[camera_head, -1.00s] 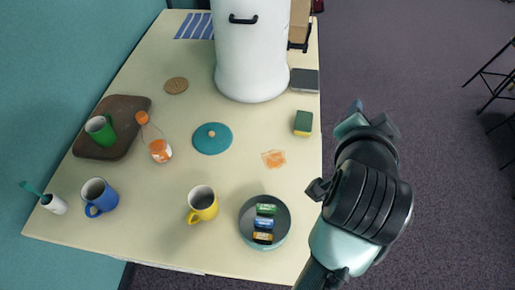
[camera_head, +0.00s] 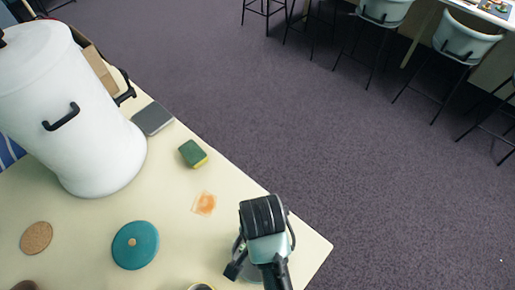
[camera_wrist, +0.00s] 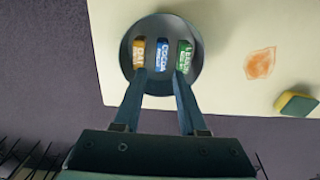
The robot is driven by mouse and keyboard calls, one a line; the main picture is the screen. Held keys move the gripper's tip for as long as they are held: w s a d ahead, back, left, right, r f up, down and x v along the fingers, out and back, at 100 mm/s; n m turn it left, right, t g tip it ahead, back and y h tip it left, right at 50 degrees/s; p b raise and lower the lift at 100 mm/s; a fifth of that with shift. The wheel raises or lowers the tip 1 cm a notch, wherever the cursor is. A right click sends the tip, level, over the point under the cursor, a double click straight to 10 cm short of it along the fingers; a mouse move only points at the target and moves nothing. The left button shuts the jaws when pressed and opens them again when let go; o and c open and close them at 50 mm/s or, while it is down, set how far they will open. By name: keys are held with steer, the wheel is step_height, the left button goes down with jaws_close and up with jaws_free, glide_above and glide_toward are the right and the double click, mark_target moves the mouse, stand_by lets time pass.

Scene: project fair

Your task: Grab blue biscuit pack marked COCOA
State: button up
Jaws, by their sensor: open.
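The blue biscuit pack marked COCOA (camera_wrist: 160,57) lies in a round grey-teal bowl (camera_wrist: 160,20) in the wrist view. It sits between an orange-brown pack (camera_wrist: 139,52) on the left and a green pack (camera_wrist: 185,54) on the right. My gripper (camera_wrist: 160,74) is open and empty, with its two fingertips at the near ends of the packs, either side of the blue one. I cannot tell how far above the packs the fingertips are. In the head view my arm covers most of the bowl, and the packs are hidden there.
An orange stain (camera_head: 204,204) and a green-yellow sponge (camera_head: 193,154) lie on the table (camera_head: 90,205). A teal lid (camera_head: 135,245), a cork coaster (camera_head: 36,238) and a large white container (camera_head: 85,130) stand further left. The table's right edge is close to the bowl.

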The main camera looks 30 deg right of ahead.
step_height(320, 180, down, 9)
steer(key=shift+w+a+f+p, duration=0.1)
steer(key=shift+p, duration=0.25)
jaws_close()
